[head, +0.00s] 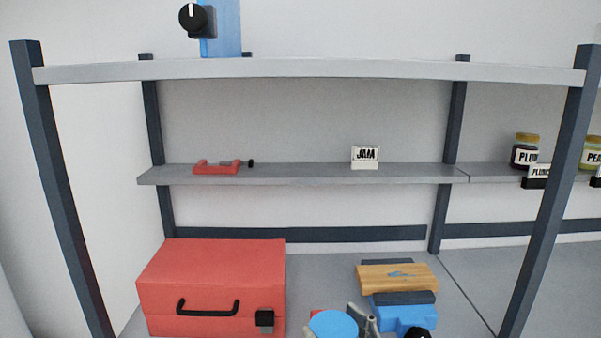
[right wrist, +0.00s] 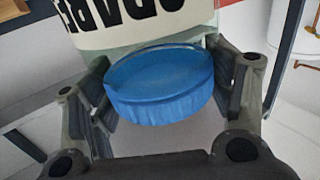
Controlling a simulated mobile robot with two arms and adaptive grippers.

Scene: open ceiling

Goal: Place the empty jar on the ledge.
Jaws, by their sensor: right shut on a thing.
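A jar with a ribbed blue lid (right wrist: 158,88) is between the fingers of my right gripper (right wrist: 165,95) in the right wrist view. Its pale label (right wrist: 140,22) carries large dark letters, upside down and cut off by the frame. The jar's inside is mostly hidden. In the head view, the blue lid (head: 333,324) shows at the bottom edge with a grey finger beside it. The grey ledge (head: 300,174) runs across the rack behind, with a small JAM sign (head: 365,157) on it. My left gripper is not in view.
A red clamp-like tool (head: 216,168) lies on the ledge's left part. Jars (head: 525,150) stand at the right. A red toolbox (head: 210,285), a wooden block (head: 397,276) and a blue item (head: 403,314) sit below. The ledge is clear between the tool and sign.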

